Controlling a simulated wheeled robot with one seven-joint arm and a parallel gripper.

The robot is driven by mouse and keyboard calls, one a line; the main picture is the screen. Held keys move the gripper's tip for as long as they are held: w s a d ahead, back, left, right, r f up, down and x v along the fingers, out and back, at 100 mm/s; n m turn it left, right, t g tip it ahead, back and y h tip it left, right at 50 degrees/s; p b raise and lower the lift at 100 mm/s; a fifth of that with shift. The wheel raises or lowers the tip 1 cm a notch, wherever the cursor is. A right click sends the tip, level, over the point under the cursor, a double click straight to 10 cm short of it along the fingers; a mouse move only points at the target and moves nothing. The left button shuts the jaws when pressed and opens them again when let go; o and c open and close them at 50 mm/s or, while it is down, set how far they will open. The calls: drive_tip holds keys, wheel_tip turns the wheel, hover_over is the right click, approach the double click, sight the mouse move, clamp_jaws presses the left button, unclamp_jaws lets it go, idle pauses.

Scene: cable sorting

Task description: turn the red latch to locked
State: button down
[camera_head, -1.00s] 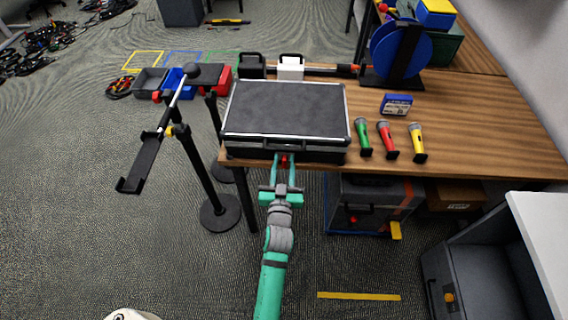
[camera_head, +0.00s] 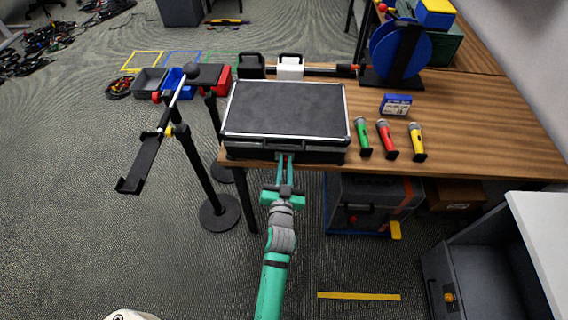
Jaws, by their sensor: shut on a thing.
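A black case (camera_head: 284,108) with a silver-edged lid lies closed at the near edge of the wooden table. My gripper (camera_head: 285,158) reaches up to the middle of the case's front face, below the lid handle. Its two teal fingers are close together and shut on the red latch there. The latch is hidden by the fingers, so its turn angle cannot be seen.
Green, red and yellow microphones (camera_head: 387,140) stand right of the case, near a blue box (camera_head: 396,104). A black stand (camera_head: 190,165) is to the left. Under the table sits a grey case (camera_head: 372,203) with a red spot. An open drawer unit (camera_head: 452,270) is at right.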

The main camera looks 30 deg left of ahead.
drive_tip(key=m, duration=0.4)
drive_tip(key=shift+w+d+f+m, duration=0.15)
drive_tip(key=shift+d+f+m, duration=0.05)
drive_tip(key=shift+d+m, duration=0.15)
drive_tip(key=shift+w+d+f+m, duration=0.1)
drive_tip(key=shift+f+m, duration=0.2)
drive_tip(key=shift+m, duration=1.45)
drive_tip(key=shift+d+f+m, duration=0.15)
drive_tip(key=shift+f+m, duration=0.1)
drive_tip(key=shift+m, duration=1.5)
drive_tip(key=shift+w+d+f+m, duration=0.1)
drive_tip(key=shift+f+m, duration=0.2)
drive_tip(key=shift+m, duration=1.45)
drive_tip(key=c, duration=1.8)
unclamp_jaws()
drive_tip(key=shift+o, duration=0.2)
drive_tip(key=shift+s, duration=0.15)
